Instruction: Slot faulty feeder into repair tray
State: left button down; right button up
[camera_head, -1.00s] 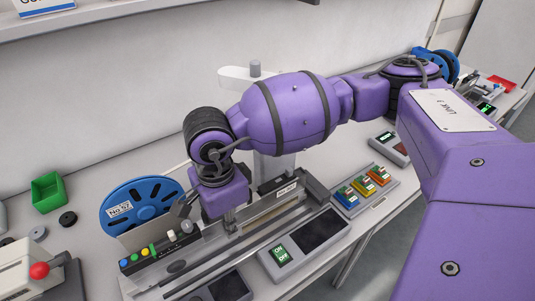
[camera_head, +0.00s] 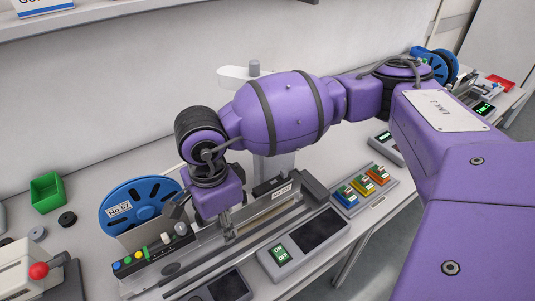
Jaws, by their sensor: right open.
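A feeder with a blue reel (camera_head: 138,205) labelled "No 57" and a long grey body stands on the white bench. A row of coloured buttons (camera_head: 140,257) shows at its left end. My right gripper (camera_head: 226,224) points down over the middle of the feeder's long body; its jaws are open, and its fingers are partly hidden by my purple wrist. I cannot tell whether the fingers touch the feeder. A grey rail-like holder (camera_head: 205,264) lies along the feeder's near side. I cannot tell which thing is the repair tray. My left gripper is not in view.
A control box with a green ON/OFF switch (camera_head: 281,255) sits in front. A panel with coloured blocks (camera_head: 362,187) is at the right. A green bin (camera_head: 47,192) and a device with a red knob (camera_head: 39,270) are at left. Another blue reel (camera_head: 440,64) stands far right.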

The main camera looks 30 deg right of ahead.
notch_tip(320, 180, up, 12)
jog(key=shift+f, duration=0.1)
jog(key=shift+f, duration=0.1)
